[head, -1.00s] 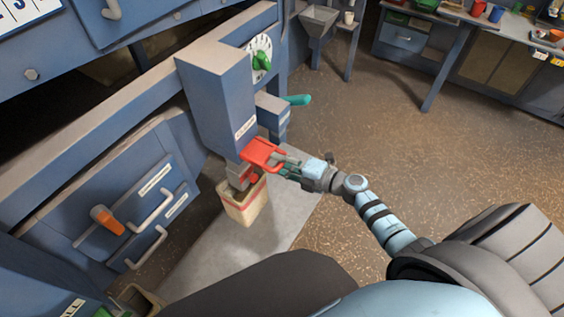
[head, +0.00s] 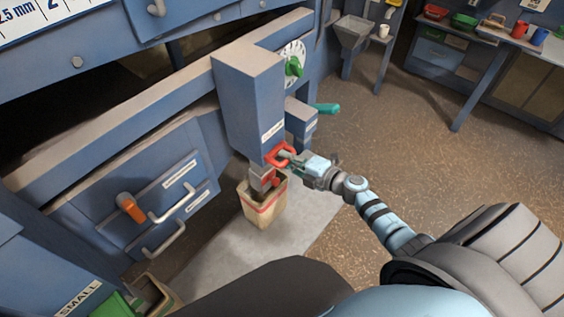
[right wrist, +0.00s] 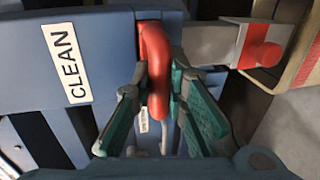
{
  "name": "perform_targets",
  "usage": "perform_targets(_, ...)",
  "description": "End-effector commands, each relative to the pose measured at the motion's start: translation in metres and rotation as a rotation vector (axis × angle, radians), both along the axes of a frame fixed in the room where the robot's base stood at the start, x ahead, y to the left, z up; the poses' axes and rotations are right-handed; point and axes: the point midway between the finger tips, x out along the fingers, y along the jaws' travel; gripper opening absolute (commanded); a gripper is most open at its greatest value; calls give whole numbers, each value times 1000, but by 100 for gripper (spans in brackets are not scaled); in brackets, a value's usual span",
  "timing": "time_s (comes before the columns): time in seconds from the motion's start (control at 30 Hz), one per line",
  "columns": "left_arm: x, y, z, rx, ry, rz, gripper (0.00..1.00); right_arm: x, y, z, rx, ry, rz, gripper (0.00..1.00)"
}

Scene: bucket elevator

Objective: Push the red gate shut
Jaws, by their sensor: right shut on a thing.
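The red gate's handle (head: 280,153) is a loop at the lower end of the blue chute (head: 252,105), close against it. My right gripper (head: 288,158) reaches it from the right and is shut on it. In the right wrist view the red gate's handle (right wrist: 156,65) passes between the green finger pads of my right gripper (right wrist: 163,88). Beside it is the blue chute face with a CLEAN label (right wrist: 66,64). The gate's plate is mostly hidden. My left gripper is not in view.
Under the chute a grey spout with a red knob (head: 274,182) sits over an open bag (head: 262,208) with a red stripe. A teal lever (head: 327,108) and a green dial knob (head: 294,66) are nearby. Open floor lies to the right.

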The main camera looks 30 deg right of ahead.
Motion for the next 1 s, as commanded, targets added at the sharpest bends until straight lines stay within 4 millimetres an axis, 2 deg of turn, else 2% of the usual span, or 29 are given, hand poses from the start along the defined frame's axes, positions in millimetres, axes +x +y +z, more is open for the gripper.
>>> perform_targets(0.17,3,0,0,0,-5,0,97,1,1,3,3,-6,3,0)
perform_targets(0.2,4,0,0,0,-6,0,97,1,1,3,3,-6,3,18)
perform_targets(0.3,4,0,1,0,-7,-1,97,1,1,3,2,-6,4,34)
perform_targets(0.67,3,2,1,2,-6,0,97,-3,0,3,1,-4,5,35)
perform_targets(0.77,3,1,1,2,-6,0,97,-19,-6,5,-1,-2,7,35)
perform_targets(1.0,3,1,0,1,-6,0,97,-79,-29,20,-1,1,8,35)
